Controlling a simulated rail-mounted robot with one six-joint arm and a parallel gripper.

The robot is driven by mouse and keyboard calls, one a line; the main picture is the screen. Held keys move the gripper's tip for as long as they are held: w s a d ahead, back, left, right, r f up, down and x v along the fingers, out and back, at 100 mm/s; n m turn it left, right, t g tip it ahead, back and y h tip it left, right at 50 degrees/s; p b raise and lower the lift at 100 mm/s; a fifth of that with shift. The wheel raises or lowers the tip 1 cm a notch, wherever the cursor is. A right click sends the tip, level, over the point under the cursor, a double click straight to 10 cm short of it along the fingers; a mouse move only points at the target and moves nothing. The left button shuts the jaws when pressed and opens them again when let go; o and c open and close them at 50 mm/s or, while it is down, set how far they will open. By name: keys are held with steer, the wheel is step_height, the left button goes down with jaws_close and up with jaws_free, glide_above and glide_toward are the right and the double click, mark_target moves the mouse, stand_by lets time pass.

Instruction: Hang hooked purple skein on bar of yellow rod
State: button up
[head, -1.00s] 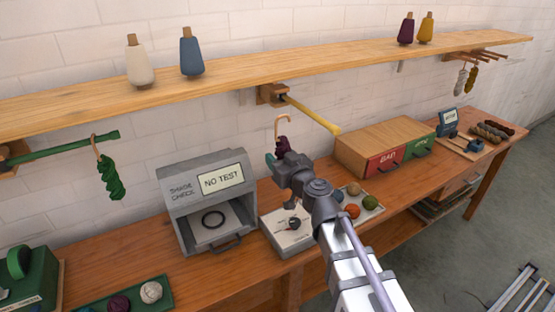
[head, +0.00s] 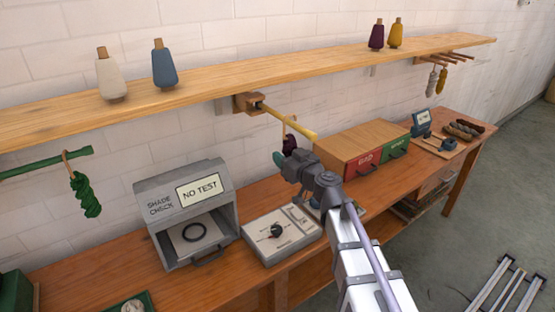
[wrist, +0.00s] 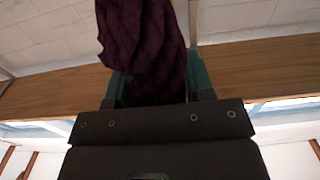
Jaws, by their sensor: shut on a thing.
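The purple skein (head: 290,143) is dark and twisted, with a tan hook (head: 284,129) at its top. My gripper (head: 281,158) is shut on the skein. In the wrist view the skein (wrist: 145,40) sits between my gripper's green fingers (wrist: 155,85); its hook is out of that picture. The yellow rod (head: 275,113) sticks out from a wooden wall block under the shelf. In the head view the hook's top overlaps the rod's outer half. I cannot tell whether the hook is over the bar or only in line with it.
A wooden shelf (head: 240,77) with cones runs above the rod. Below stand a grey shade-check box (head: 183,205), a device with a dial (head: 282,232) and a box with red and green drawers (head: 362,150). A green skein (head: 86,195) hangs on a green rod (head: 45,163) at left.

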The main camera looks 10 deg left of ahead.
steer(key=shift+w+d, duration=0.65)
steer(key=shift+d, duration=0.1)
steer(key=f+b, duration=0.2)
steer(key=shift+w+d+f+b, duration=0.1)
steer(key=shift+d+f+b, duration=0.1)
steer(key=shift+f+b, duration=0.1)
steer(key=o, duration=1)
steer(key=v, duration=1)
steer(key=shift+s+d, duration=0.25)
steer(key=shift+s, duration=0.05)
